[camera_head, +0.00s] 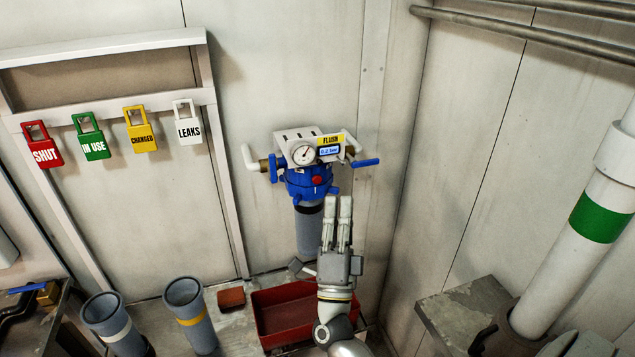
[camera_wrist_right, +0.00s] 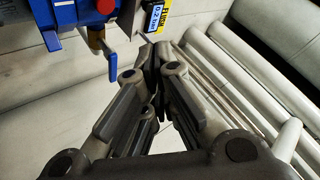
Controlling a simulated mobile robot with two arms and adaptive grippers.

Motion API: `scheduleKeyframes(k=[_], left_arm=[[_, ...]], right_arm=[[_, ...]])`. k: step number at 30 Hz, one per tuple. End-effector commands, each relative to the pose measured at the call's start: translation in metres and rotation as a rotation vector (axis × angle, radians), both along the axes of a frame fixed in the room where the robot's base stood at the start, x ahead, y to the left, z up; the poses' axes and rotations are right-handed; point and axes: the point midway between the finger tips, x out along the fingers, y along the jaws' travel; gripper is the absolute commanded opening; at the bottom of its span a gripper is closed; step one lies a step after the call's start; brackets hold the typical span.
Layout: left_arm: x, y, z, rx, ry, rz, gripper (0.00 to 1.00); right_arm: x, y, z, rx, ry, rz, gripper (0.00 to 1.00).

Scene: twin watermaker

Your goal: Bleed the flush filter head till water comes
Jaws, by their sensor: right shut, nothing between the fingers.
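The flush filter head (camera_head: 308,182) is blue, on the back wall, with a red button (camera_head: 317,180) on its front, a round gauge (camera_head: 303,154) and a yellow FLUSH label (camera_head: 330,140). The small display below the label seems to read 0.2 bar. Blue lever handles (camera_head: 366,162) sit at either side. A grey filter bowl (camera_head: 308,230) hangs below. My right gripper (camera_head: 338,200) is shut and empty, in front of and below the head, hiding part of the bowl. In the right wrist view, the red button (camera_wrist_right: 105,6) and a blue lever (camera_wrist_right: 112,65) show beyond the fingers. My left gripper is not in view.
A red tray (camera_head: 265,325) lies on the floor beneath the filter, beside a small red-brown block (camera_head: 231,298). Two grey cylinders (camera_head: 183,290) stand at left. Four-colour tags hang on a rail, including a green tag (camera_head: 92,145). A white pipe (camera_head: 575,255) stands at right.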

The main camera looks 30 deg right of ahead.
Motion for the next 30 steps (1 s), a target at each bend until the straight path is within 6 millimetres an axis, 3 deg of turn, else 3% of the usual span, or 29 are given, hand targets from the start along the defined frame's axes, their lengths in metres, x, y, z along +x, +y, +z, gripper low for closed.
scheduleKeyframes(k=[6,12,30], left_arm=[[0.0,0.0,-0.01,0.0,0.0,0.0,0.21],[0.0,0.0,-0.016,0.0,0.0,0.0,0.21],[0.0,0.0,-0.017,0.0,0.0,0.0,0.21]], right_arm=[[0.031,-0.008,-0.002,0.0,-0.001,-0.001,0.0],[0.048,-0.012,-0.001,0.0,0.0,-0.001,0.0],[0.054,-0.013,0.0,-0.001,0.001,0.0,0.0]])
